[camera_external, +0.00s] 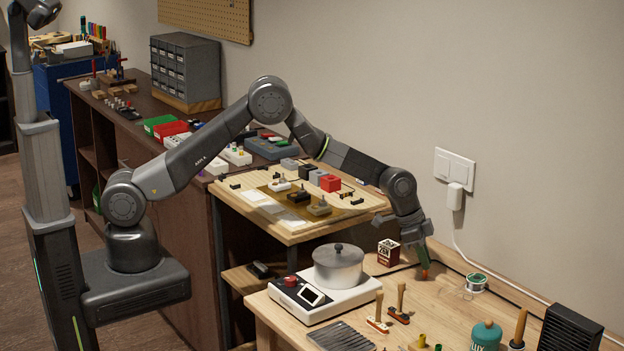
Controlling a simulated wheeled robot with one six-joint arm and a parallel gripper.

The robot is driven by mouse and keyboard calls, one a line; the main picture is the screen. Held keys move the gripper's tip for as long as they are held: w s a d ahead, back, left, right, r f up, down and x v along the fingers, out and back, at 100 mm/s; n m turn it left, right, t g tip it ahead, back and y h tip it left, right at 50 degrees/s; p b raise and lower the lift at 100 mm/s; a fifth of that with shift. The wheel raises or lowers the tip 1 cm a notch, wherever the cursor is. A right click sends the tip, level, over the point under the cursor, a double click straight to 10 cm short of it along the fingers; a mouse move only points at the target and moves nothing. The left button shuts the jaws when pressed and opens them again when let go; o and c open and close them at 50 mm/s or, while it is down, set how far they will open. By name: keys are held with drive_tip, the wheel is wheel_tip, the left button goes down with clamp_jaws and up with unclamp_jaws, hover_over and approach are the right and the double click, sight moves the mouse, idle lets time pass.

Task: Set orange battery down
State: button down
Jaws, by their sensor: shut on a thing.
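My gripper (423,262) points down over the wooden workbench (447,300), near its back edge by the wall. It is shut on the orange battery (425,273), of which only a small orange end shows below the fingers. The battery is at or just above the bench top; I cannot tell whether it touches. It is right of a dark red box with white lettering (388,253) and left of a solder spool (475,283).
A white hot plate (322,298) with a lidded metal pot (338,266) stands left. A white cable (462,246) hangs behind. The bench between them is partly clear.

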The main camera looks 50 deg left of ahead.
drive_tip(key=shift+f, duration=0.25)
drive_tip(key=c, duration=1.5)
unclamp_jaws()
drive_tip(key=shift+r, duration=0.1)
drive_tip(key=shift+o, duration=0.2)
drive_tip(key=shift+a+r, duration=0.1)
drive_tip(key=shift+r, duration=0.4)
drive_tip(key=b+v, duration=0.1)
drive_tip(key=v, duration=1)
drive_tip(key=shift+s+r, duration=0.15)
